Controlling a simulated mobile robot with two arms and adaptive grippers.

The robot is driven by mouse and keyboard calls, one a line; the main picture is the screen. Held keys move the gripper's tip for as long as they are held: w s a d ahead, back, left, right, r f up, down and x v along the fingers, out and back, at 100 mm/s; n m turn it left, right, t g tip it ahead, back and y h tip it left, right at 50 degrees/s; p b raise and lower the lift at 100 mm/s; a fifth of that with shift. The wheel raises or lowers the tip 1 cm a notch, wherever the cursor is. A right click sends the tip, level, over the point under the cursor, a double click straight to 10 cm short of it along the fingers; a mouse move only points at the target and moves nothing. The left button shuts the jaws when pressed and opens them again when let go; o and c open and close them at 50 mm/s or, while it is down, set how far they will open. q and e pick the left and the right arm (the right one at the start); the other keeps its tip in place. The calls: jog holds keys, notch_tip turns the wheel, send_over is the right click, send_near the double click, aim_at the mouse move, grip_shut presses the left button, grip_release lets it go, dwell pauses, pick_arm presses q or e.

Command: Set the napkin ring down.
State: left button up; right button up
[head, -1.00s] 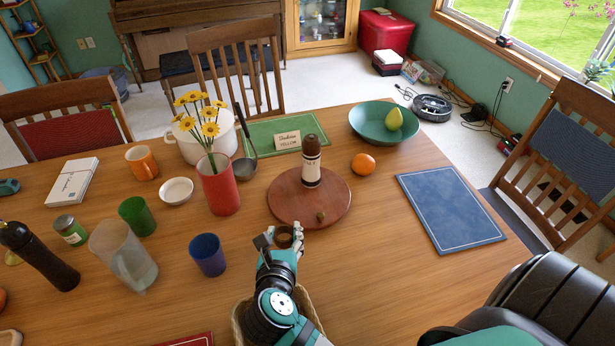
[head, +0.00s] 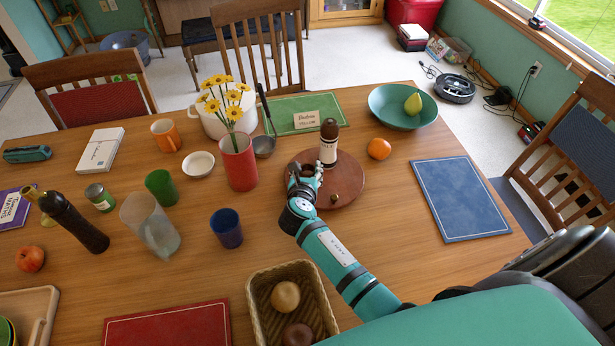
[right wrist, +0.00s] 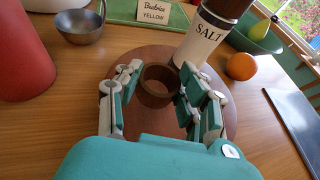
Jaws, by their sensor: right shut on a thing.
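My right gripper (head: 304,178) is shut on the napkin ring, a dark brown ring. In the right wrist view, the napkin ring (right wrist: 158,82) sits upright with its opening facing up, between the two fingers of the right gripper (right wrist: 163,95). Both are over the left part of the round wooden board (head: 350,188). I cannot tell whether the ring touches the board. The salt mill (head: 328,145), dark with a white SALT label, stands on the board just beyond the ring; it also shows in the right wrist view (right wrist: 205,38). My left gripper is not in view.
A red vase (head: 239,163) with yellow flowers stands left of the board. A small brownish object (head: 334,198) lies on the board's near part. An orange (head: 379,149) and a blue placemat (head: 458,198) lie to the right. A basket (head: 262,318) stands nearer.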

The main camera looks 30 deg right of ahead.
notch_tip(320, 180, down, 3)
jog(key=shift+w+d+r, duration=0.1)
jog(key=shift+f+b, duration=0.3)
jog(key=shift+f, duration=0.05)
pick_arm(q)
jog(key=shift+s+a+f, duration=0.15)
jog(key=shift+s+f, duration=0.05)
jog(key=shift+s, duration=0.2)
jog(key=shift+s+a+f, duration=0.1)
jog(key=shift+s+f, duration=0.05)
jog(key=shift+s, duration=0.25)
pick_arm(e)
jog(key=shift+f, duration=0.1)
jog(key=o, duration=0.8)
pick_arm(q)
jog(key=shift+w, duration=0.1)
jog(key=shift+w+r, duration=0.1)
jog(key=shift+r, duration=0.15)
pick_arm(e)
jog(key=v, duration=1.2)
